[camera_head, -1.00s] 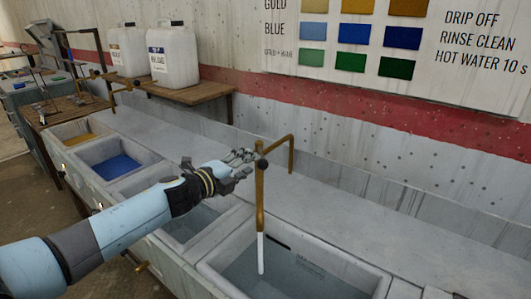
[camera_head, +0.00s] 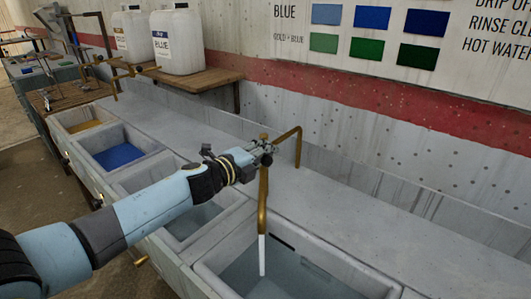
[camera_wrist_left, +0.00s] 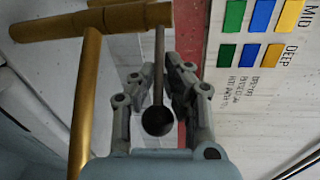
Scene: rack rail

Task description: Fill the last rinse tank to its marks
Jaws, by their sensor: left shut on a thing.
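The rinse tank (camera_head: 368,283) is a grey basin at the bottom of the head view, with water (camera_head: 265,287) in it and a dark slot in its back wall. A brass tap (camera_head: 263,200) bends down over it, and a white stream (camera_head: 262,256) runs from the spout into the water. My left gripper (camera_head: 264,150) is at the tap's top, shut on the tap lever. In the left wrist view, the dark ball-ended tap lever (camera_wrist_left: 158,121) lies between the fingers, with the brass pipe (camera_wrist_left: 85,100) to the left. The fill marks are not readable. My right gripper is out of view.
More basins stand in line to the left, one with blue liquid (camera_head: 118,155) and one with yellow (camera_head: 85,126). Two white jugs (camera_head: 180,42) sit on a wooden shelf (camera_head: 200,85). The grey ledge (camera_head: 370,220) behind the tank is clear.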

